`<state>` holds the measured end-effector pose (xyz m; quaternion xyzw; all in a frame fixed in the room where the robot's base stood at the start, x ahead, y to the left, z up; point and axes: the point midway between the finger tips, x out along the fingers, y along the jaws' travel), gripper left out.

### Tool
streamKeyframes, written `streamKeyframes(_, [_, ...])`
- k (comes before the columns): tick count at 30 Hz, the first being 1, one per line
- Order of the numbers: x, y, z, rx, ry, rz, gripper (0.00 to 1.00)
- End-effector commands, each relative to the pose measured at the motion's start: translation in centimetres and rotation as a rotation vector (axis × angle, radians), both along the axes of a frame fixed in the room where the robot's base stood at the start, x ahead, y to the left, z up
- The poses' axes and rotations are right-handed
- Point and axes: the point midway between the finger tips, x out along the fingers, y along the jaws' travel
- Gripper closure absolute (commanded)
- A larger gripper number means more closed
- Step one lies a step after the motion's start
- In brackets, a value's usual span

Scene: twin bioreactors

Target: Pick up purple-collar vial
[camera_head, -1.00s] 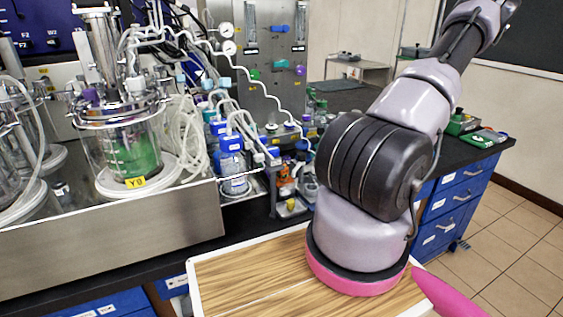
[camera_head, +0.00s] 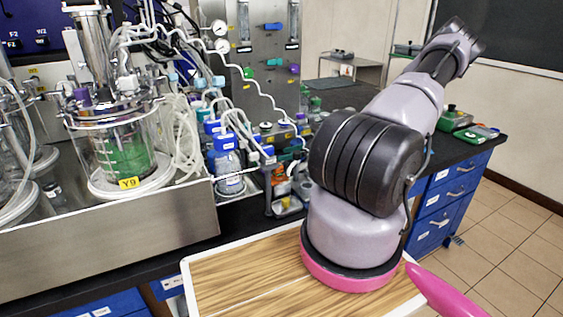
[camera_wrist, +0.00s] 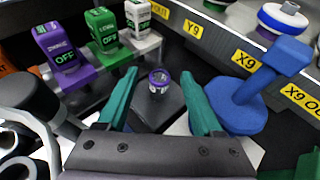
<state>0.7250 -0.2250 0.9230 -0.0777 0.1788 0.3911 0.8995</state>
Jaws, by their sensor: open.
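The purple-collar vial (camera_wrist: 158,78) shows in the wrist view as a small clear vial with a purple ring, upright on a dark block. My gripper (camera_wrist: 158,92) has two green fingers spread apart, one on each side of the vial in the picture. The vial appears beyond or between the fingertips, and nothing is held. In the head view I see my arm over the wooden board, but the gripper is hidden behind it, and I cannot make out the vial there.
Purple (camera_wrist: 60,47), green (camera_wrist: 106,32) and white (camera_wrist: 138,20) switches stand at the wrist view's upper left. In the head view, a glass bioreactor (camera_head: 120,150) and blue-capped bottle (camera_head: 229,170) stand left of my arm.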

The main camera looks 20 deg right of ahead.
Motion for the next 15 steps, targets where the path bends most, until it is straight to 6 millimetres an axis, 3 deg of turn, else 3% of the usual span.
streamKeyframes(6, [0.07, 0.02, -0.03, 0.000, 0.000, -0.001, 0.32])
streamKeyframes(11, [0.06, 0.00, -0.03, 0.000, 0.000, -0.001, 0.94])
streamKeyframes(12, [0.06, 0.00, -0.03, 0.000, 0.000, -0.001, 1.00])
streamKeyframes(15, [0.05, 0.00, -0.02, 0.000, 0.000, -0.001, 1.00])
